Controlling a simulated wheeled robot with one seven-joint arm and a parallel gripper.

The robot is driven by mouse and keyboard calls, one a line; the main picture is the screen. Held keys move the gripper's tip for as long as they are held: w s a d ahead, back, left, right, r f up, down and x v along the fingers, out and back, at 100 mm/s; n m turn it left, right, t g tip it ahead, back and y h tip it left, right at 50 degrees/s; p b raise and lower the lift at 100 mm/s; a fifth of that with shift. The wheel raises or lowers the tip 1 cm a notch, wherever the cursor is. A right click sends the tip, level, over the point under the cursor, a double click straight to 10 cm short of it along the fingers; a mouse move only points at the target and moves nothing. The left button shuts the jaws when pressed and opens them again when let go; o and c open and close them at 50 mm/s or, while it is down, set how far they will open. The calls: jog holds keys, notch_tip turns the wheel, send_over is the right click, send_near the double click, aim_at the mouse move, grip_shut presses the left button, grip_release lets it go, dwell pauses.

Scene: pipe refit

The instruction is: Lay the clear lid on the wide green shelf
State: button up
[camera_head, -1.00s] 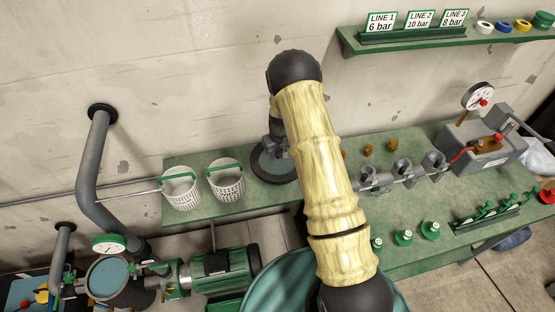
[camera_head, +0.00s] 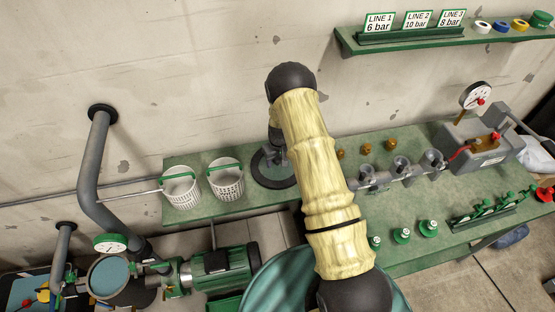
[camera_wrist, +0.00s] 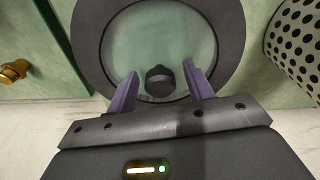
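The clear lid (camera_wrist: 125,40) is a see-through disc with a wide dark rim and a black knob (camera_wrist: 160,80). In the head view the lid (camera_head: 262,178) appears to lie flat on the green bench (camera_head: 222,211), partly hidden by my arm. My gripper (camera_wrist: 160,72) is right over it. Its two purple fingers stand open either side of the knob, with gaps on both sides. In the head view my gripper (camera_head: 276,158) is largely behind my arm. A green shelf (camera_head: 400,46) is on the wall at upper right; I cannot tell whether it is the one named.
Two white perforated baskets (camera_head: 181,188) stand left of the lid. Brass fittings (camera_head: 366,149), a grey pipe manifold (camera_head: 400,170) and green-capped items (camera_head: 401,235) are to the right. The wall shelf holds line signs (camera_head: 417,20) and tape rolls (camera_head: 500,26).

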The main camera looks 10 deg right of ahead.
aim_at(279, 161)
jog(key=shift+r, duration=0.15)
notch_tip(279, 161, up, 12)
jog(key=s+b, duration=0.1)
jog(key=b, duration=0.2)
jog(key=shift+s+d, duration=0.15)
jog(key=shift+s, duration=0.05)
dwell(0.3)
dwell(0.4)
jog(key=s+r, duration=0.4)
jog(key=s, duration=0.4)
jog(key=s+r+m, duration=0.1)
jog(key=s+r, duration=0.4)
jog(key=s, duration=0.3)
jog(key=s+r+m+t, duration=0.1)
jog(key=s+r, duration=0.4)
jog(key=s, duration=0.4)
jog(key=shift+a+r, duration=0.2)
jog(key=shift+a, duration=0.25)
